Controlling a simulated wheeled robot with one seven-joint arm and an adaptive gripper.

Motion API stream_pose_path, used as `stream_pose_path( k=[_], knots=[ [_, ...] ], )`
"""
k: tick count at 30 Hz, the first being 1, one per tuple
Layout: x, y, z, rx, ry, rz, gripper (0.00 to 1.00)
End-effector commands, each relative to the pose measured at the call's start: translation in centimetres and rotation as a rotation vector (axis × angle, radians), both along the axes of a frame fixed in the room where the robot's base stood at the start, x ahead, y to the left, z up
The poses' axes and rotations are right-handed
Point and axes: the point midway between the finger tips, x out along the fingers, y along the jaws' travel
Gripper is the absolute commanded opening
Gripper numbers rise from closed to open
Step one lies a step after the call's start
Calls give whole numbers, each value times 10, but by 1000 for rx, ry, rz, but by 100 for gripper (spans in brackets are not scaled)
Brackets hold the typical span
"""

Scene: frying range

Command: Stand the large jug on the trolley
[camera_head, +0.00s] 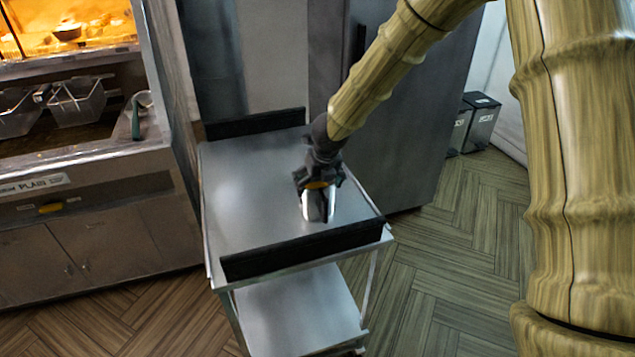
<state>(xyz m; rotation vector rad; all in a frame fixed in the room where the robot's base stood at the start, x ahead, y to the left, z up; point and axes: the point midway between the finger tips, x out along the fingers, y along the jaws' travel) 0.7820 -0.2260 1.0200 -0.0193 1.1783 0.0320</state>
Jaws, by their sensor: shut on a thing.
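The metal trolley (240,190) stands in the middle of the view, with a flat steel top, a lower shelf and black raised bars at its near and far ends. My gripper (318,196) is over the right part of the trolley top. It points down and is shut on the large jug (316,208), a shiny silver and white vessel that looks upright. The gripper and wrist hide the jug's upper part. I cannot tell whether its base touches the trolley top or hangs just above it.
A frying station (90,190) with wire baskets (78,105) stands on the left. A tall grey cabinet (400,120) is behind the trolley. Dark bins (481,120) stand at the back right. The left part of the trolley top and its lower shelf (300,310) are bare.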

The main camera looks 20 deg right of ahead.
Motion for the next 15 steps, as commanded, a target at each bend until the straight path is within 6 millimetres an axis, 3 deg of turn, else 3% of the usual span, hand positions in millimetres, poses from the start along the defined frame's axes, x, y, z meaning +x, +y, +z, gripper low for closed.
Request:
stream_pose_path(
  k=[11, 12, 15],
  knots=[
    [1, 0, -2, 0, -2, 0, 18],
    [0, 0, -3, 0, 0, 0, 92],
    [0, 0, -3, 0, 0, 0, 100]
  ],
)
